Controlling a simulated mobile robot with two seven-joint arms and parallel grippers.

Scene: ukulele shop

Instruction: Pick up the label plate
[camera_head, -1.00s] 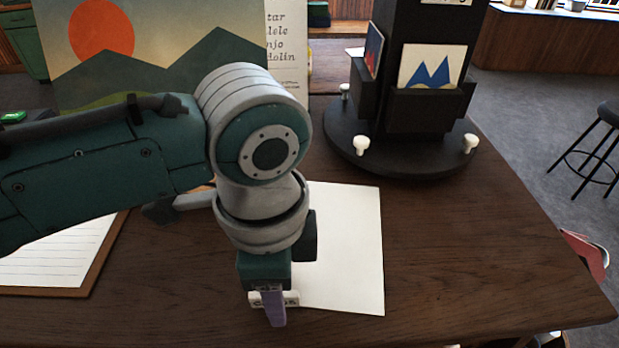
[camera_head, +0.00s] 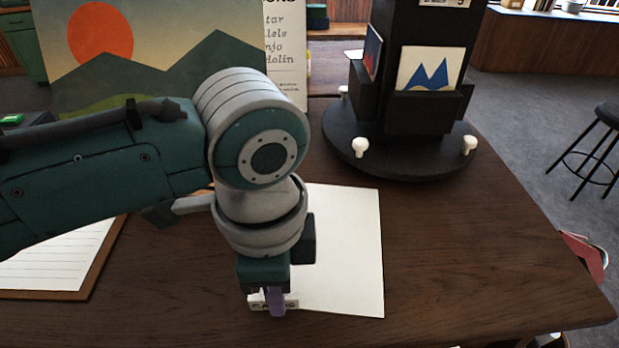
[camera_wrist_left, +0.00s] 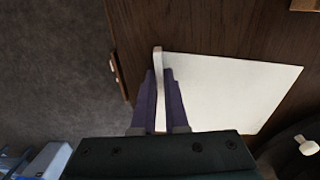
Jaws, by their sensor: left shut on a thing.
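The label plate (camera_head: 290,301) is a small white bar with dark lettering, seen near the front edge of the table in the head view. In the left wrist view the label plate (camera_wrist_left: 158,62) shows as a thin pale strip between the fingers. My left gripper (camera_head: 275,303) points down with its purple fingers shut on the plate. The fingers (camera_wrist_left: 160,85) also show in the left wrist view, one on each side of it. The arm and fingers hide part of the plate. I cannot tell its exact height above the table. My right gripper is not in view.
A white sheet (camera_head: 345,250) lies on the wooden table (camera_head: 450,260) beside the gripper. A black rotating card stand (camera_head: 400,150) stands behind it. A clipboard (camera_head: 60,260) lies at left, and a landscape picture (camera_head: 150,50) stands at the back. The table's right side is clear.

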